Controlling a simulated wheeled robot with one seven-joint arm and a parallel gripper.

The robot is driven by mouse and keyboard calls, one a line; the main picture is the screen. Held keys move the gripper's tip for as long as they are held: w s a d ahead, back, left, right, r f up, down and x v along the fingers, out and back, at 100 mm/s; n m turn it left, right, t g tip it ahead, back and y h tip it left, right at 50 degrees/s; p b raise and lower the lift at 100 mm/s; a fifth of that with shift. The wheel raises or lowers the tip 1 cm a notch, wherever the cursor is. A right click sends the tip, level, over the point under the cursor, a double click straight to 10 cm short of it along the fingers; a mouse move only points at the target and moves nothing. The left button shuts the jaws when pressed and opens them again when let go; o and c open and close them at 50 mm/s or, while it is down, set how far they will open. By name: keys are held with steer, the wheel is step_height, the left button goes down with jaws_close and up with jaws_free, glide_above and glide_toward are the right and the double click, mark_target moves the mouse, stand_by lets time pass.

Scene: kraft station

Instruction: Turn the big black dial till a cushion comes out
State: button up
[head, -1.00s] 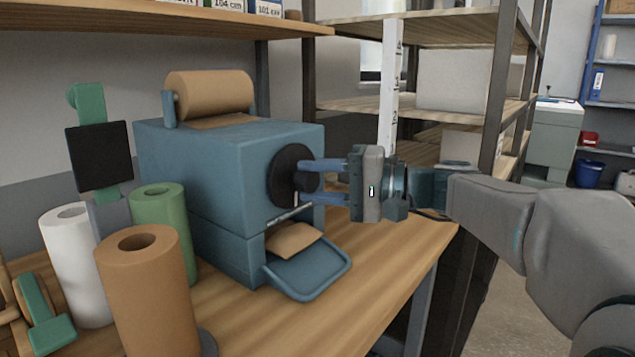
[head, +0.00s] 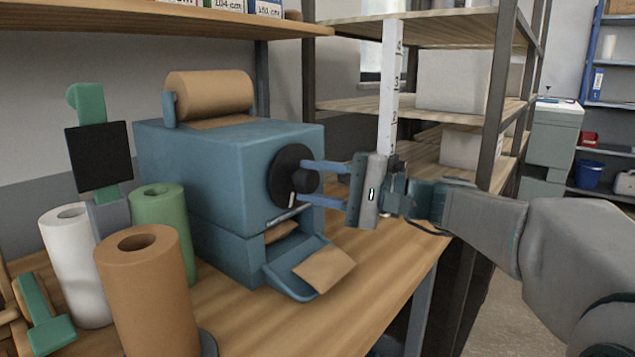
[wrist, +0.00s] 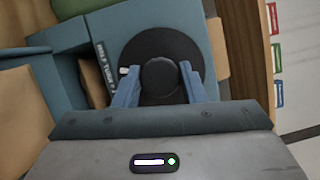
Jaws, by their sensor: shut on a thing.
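The big black dial (head: 283,174) is on the right face of the blue machine (head: 220,155). My gripper (head: 308,183) is shut on the dial's round central knob. In the wrist view the two blue fingers (wrist: 159,82) sit on either side of the knob (wrist: 160,76), and the dial's white mark (wrist: 124,70) is at the left. A brown paper cushion (head: 324,269) lies on the blue chute tray (head: 285,283) below the dial. More brown paper (head: 281,231) shows in the slot behind it.
A brown paper roll (head: 210,92) sits on top of the machine. White (head: 75,262), green (head: 162,225) and brown (head: 148,295) rolls stand at left, near a black panel (head: 99,156). The wooden bench (head: 375,275) is clear right of the tray.

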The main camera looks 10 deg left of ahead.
steer(key=o, duration=1)
steer(key=shift+c, duration=0.2)
steer(key=s+d+p, duration=0.1)
steer(key=s+d, duration=0.1)
steer(key=d, duration=1.1)
steer(key=shift+d+f, duration=0.35)
steer(key=shift+f, duration=0.1)
